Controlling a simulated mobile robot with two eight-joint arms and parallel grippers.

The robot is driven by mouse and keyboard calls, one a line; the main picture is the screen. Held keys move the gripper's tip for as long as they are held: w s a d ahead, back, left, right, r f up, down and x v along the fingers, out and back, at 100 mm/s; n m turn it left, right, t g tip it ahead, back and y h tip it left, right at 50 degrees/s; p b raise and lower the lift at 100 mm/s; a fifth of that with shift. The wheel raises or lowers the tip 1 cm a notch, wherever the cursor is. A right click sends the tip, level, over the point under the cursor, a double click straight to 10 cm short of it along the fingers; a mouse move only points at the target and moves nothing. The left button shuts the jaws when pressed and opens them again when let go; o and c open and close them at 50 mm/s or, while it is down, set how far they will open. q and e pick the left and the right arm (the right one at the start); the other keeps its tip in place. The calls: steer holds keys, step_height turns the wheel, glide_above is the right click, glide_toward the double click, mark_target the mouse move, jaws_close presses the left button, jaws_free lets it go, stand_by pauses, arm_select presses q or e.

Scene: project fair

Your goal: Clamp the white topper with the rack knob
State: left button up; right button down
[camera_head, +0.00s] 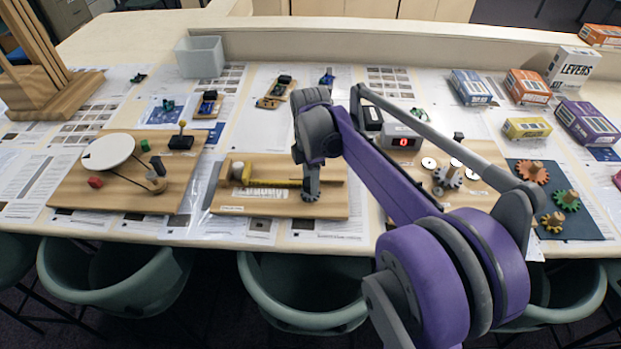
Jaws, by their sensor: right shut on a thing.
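The rack board (275,205) is a wooden board lying on the table in the middle, with a yellow rack strip (272,184) along it. My right gripper (311,193) reaches down onto the board at the right end of the yellow strip. It is shut on what seems to be the rack knob, which its fingers hide almost fully. I cannot tell whether the strip touches the topper. My left gripper is out of view.
A board with a white disc (108,152) lies to the left. A gear board with a red-digit counter (401,137) lies to the right, partly behind my right arm. A grey bin (200,57) stands at the back. Coloured kit boxes (586,122) stand at the far right.

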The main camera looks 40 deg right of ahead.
steer(key=shift+n, duration=1.1)
steer(key=shift+c, duration=1.4)
jaws_free()
step_height(320, 180, up, 11)
steer(key=shift+p, duration=0.35)
steer(key=shift+f, duration=0.1)
